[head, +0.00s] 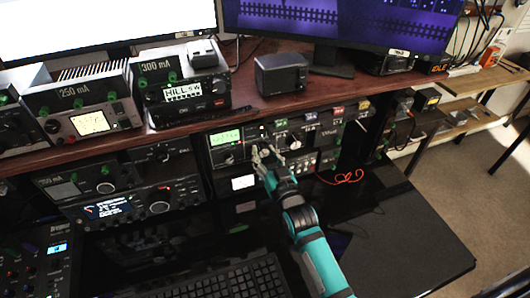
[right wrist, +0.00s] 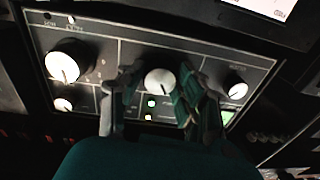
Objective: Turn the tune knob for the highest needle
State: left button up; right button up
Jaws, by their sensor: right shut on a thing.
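A tuner unit with a dark front panel (right wrist: 135,45) carries several white-topped knobs. My right gripper (head: 264,156) reaches it from the lower right in the head view. In the right wrist view the fingers (right wrist: 158,92) stand on either side of the middle knob (right wrist: 160,80) and are shut on it. A larger knob (right wrist: 63,67) is at the left and another knob (right wrist: 236,90) at the right. In the head view a small lit meter (head: 243,182) sits below the green display (head: 226,138); its needle is too small to read. My left gripper is not in view.
Other radios line the shelf, including one with a lit meter (head: 90,122) and one reading HILL (head: 184,92). A keyboard (head: 230,280) lies on the black desk (head: 400,240). A red cable (head: 345,178) lies right of the gripper. The desk's right part is clear.

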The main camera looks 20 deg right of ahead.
jog(key=shift+m, duration=0.5)
jog(key=o, duration=1.1)
jog(key=shift+o, duration=0.2)
jog(key=s, duration=1.2)
jog(key=shift+d+f, duration=0.15)
jog(key=shift+d, duration=0.3)
